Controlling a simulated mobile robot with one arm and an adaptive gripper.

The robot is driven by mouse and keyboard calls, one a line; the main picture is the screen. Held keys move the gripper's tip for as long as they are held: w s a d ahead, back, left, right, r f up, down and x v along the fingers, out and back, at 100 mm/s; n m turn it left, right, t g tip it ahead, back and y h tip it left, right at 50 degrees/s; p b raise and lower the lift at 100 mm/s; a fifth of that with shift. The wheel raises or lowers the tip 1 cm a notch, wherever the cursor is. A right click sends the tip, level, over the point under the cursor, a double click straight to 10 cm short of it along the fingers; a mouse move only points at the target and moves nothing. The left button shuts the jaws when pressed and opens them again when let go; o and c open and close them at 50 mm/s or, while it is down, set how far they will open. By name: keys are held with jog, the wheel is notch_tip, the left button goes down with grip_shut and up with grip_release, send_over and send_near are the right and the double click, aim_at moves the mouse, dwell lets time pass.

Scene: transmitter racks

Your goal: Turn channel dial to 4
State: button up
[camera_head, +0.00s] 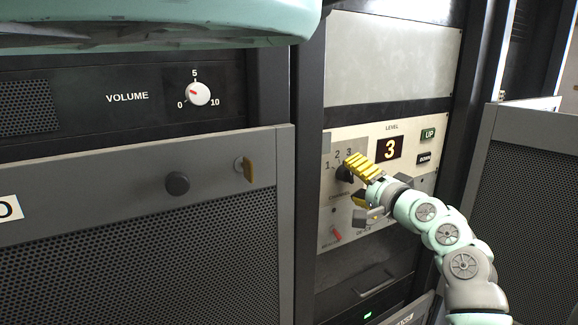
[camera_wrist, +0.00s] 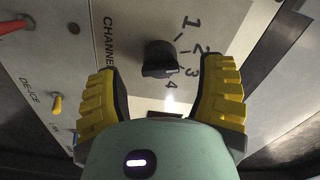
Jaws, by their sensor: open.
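The black channel dial (camera_wrist: 157,56) sits on a pale panel in the wrist view, with the printed numbers 1 to 4 in an arc around one side. Its grip bar lies near the 3 and 4 side; the exact setting is hard to read. In the head view the dial (camera_head: 343,173) is partly hidden by my gripper. My gripper (camera_head: 355,179) has its yellow fingers open in front of the panel. In the wrist view one finger is on each side of the dial, with visible gaps; I see no contact.
A level display (camera_head: 389,149) reads 3, beside the green UP button (camera_head: 428,134) and black DOWN button (camera_head: 424,159). A yellow-tipped switch (camera_wrist: 57,104) and a red one (camera_wrist: 14,26) stick out nearby. A grey mesh door (camera_head: 150,225) stands left and another (camera_head: 525,200) right.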

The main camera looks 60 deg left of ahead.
jog(key=shift+a, duration=1.3)
jog(key=shift+d, duration=0.1)
grip_shut()
